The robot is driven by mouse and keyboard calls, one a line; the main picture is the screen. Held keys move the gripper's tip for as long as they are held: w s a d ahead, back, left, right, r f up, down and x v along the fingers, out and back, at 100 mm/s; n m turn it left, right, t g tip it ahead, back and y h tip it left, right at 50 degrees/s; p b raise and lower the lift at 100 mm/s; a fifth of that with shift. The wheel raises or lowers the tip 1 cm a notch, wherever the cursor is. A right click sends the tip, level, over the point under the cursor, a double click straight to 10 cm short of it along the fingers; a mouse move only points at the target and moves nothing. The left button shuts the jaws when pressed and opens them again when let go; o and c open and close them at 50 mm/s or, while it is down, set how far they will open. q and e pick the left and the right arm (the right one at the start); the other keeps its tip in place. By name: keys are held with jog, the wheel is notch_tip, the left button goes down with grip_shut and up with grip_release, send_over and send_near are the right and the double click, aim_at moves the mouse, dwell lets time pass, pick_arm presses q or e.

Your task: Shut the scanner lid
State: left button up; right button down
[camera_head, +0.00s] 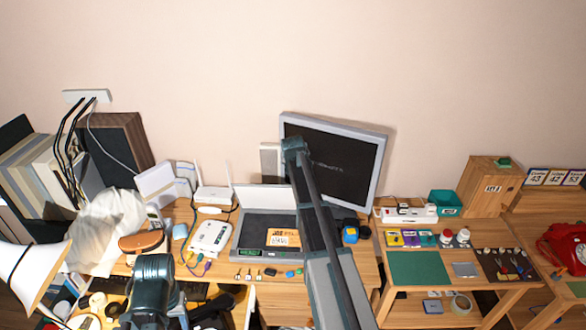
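The scanner (241,253) is a flat grey device on the wooden desk. Its pale lid (262,198) stands raised at the back edge, leaving the dark bed uncovered. An orange and white card (284,238) lies on the scanner's right part. A long grey arm of mine rises from the bottom and hides the scanner's right side. Its dark teal end (294,149) is above the lid, in front of the monitor. My other arm's dark teal part (154,288) is at the lower left, clear of the scanner. I cannot make out fingers on either arm.
A tilted monitor (345,160) stands behind the scanner on the right. A white router (212,192) and a white box with cables (210,237) are on its left. Small items lie along the front. A blue tape dispenser (350,234) is to the right.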

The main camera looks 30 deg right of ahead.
jog(key=f+b, duration=0.3)
jog(key=f, duration=0.1)
jog(key=f+b, duration=0.2)
jog(key=shift+w+d+f+b, duration=0.25)
jog(key=shift+w+d+b, duration=0.05)
jog(key=shift+w, duration=0.1)
jog(key=shift+s+a, duration=0.1)
jog(key=shift+s, duration=0.1)
jog(key=shift+f, duration=0.1)
